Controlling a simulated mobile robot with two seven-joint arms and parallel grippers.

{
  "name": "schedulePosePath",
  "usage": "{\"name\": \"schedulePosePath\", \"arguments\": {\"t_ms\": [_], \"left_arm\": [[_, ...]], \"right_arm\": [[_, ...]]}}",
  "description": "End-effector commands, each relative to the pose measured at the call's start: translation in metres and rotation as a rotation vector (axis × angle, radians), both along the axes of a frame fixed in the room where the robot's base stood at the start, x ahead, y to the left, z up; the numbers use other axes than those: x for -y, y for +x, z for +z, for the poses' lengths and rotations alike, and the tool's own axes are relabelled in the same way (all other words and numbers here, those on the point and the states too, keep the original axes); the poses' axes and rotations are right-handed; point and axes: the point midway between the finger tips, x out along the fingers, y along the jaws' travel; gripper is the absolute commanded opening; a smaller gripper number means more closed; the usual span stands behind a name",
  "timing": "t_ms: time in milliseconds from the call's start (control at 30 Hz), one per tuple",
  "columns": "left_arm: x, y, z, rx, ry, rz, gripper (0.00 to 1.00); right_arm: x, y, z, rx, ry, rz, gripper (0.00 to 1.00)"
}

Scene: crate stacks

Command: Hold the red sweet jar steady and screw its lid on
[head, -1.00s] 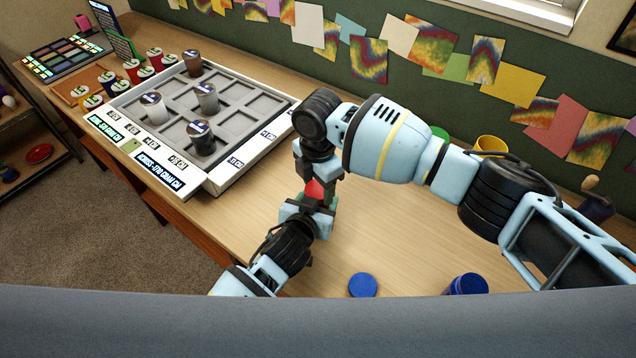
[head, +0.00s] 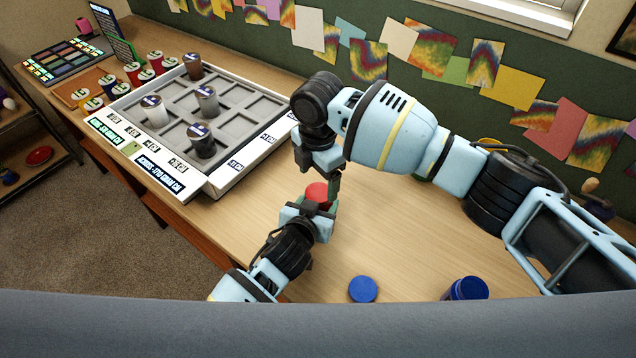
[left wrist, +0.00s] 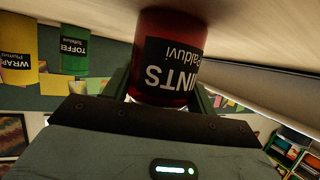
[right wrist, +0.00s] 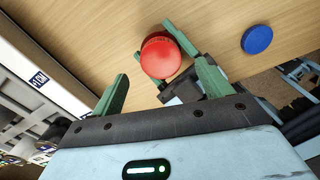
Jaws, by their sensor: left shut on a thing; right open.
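The red sweet jar (head: 317,193) stands upright on the table, with a red round top that looks like its lid; the top also shows in the right wrist view (right wrist: 160,54). Whether the lid is fully seated I cannot tell. My left gripper (head: 319,207) is shut on the jar's body from the side. The left wrist view shows the red jar (left wrist: 168,60) upside down, its label between the green fingers. My right gripper (head: 322,178) is open just above the jar, fingers apart and clear of the red top.
A blue lid (head: 363,289) and a blue jar (head: 468,289) are at the table's front. A compartment tray (head: 238,160) with several jars stands left. Green (left wrist: 75,50) and yellow (left wrist: 18,45) jars show in the left wrist view.

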Motion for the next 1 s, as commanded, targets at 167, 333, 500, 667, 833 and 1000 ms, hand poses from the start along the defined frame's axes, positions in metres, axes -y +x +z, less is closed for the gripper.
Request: {"name": "schedulePosePath", "arguments": {"t_ms": [167,333,500,667,833,1000], "left_arm": [[-0.001,0.000,0.000,0.000,0.000,0.001,0.00],[0.000,0.000,0.000,0.000,0.001,0.001,0.00],[0.000,0.000,0.000,0.000,0.001,0.001,0.00],[0.000,0.000,0.000,0.000,0.000,0.001,0.00],[0.000,0.000,0.000,0.000,0.000,0.001,0.00],[0.000,0.000,0.000,0.000,0.000,0.001,0.00]], "right_arm": [[0.000,0.000,0.008,-0.001,-0.001,0.000,0.78],[0.000,0.000,0.007,-0.001,-0.001,0.000,0.81],[0.000,0.000,0.007,-0.001,-0.001,0.000,1.00],[0.000,0.000,0.007,-0.001,-0.001,0.000,1.00],[0.000,0.000,0.015,0.001,0.001,0.000,1.00],[0.000,0.001,0.041,0.004,0.002,0.001,1.00]]}}
